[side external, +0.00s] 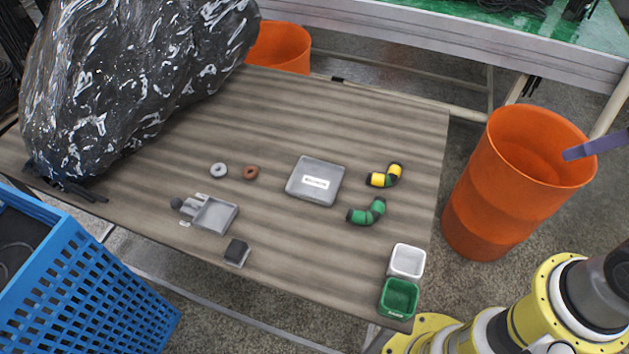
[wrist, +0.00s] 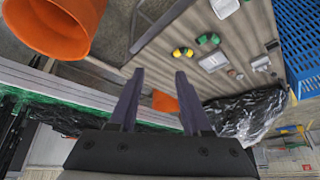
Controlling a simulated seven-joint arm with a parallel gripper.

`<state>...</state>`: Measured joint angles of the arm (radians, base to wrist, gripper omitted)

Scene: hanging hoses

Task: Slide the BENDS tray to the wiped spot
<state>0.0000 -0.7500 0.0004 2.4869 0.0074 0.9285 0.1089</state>
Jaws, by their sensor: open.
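A square grey tray (side external: 302,192) with a white label lies flat on the wooden table. The label print is too small to read, so I cannot confirm that it says BENDS. The tray also shows in the wrist view (wrist: 206,66). A yellow-and-black elbow (side external: 378,180) and a green-and-black elbow (side external: 366,215) lie to its right, outside it. I cannot make out a wiped spot. My gripper (wrist: 158,74) is open and empty, away from the tray. In the side external view only a purple finger shows at the right edge, over the orange bin.
A smaller grey tray (side external: 216,215), a dark block (side external: 237,251) and two rings (side external: 250,172) lie on the left. White (side external: 407,262) and green (side external: 399,298) containers stand at the right corner.

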